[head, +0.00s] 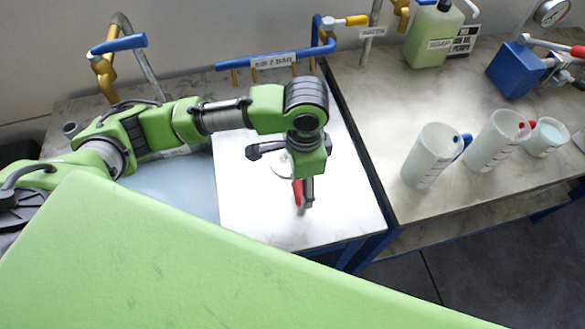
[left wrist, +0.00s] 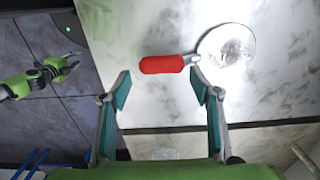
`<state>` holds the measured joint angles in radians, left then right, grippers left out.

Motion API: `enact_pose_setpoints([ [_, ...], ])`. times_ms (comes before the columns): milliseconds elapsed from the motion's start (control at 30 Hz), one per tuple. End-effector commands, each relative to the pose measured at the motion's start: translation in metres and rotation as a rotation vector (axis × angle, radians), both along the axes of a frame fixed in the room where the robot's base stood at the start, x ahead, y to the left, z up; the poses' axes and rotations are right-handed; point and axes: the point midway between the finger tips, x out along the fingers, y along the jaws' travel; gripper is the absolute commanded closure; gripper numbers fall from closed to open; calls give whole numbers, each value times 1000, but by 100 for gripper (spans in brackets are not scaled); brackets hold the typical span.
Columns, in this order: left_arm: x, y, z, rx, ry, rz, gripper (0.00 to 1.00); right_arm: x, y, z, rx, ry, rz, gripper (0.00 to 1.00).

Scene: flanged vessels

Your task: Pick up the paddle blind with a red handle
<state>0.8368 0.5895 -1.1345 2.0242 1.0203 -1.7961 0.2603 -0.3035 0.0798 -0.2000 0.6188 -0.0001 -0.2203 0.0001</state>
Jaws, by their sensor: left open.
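The paddle blind lies on the pale table top, its red handle (left wrist: 162,64) to the left of its shiny round disc (left wrist: 226,45) in the left wrist view. In the head view the red handle (head: 297,190) is partly hidden by my left gripper (head: 304,196), and the disc (head: 282,166) lies behind it, partly covered by my arm. My left gripper is open and points down over the handle. In the left wrist view its two fingertips (left wrist: 161,88) stand apart, with the handle just beyond them, roughly between their tips.
A pale sunken basin (head: 180,185) lies left of the table top. Pipes run along the back. A green arm (left wrist: 35,82) shows over the floor.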

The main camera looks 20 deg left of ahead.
Motion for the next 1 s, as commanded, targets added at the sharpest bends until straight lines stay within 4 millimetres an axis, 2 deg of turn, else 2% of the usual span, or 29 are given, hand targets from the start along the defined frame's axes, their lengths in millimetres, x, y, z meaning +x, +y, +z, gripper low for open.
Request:
enact_pose_setpoints([
  [167, 1, 1, -14, 2, 3, 0, 43, 2, 0, 6, 0, -2, 0, 68],
  [400, 3, 1, -49, 1, 1, 0, 43, 2, 0, 14, 1, -3, 0, 68],
  [700, 3, 1, -55, 0, -2, -1, 43, 4, 0, 14, 0, -5, 0, 68],
  [767, 3, 1, -54, 0, -2, -2, 56, 4, 0, 14, 0, -5, 0, 68],
  [900, 3, 1, -54, 0, -2, -1, 92, 4, 0, 14, 0, -5, 0, 68],
  [1000, 4, 1, -53, -1, -6, -1, 94, 4, 0, 14, 0, -6, 0, 68],
])
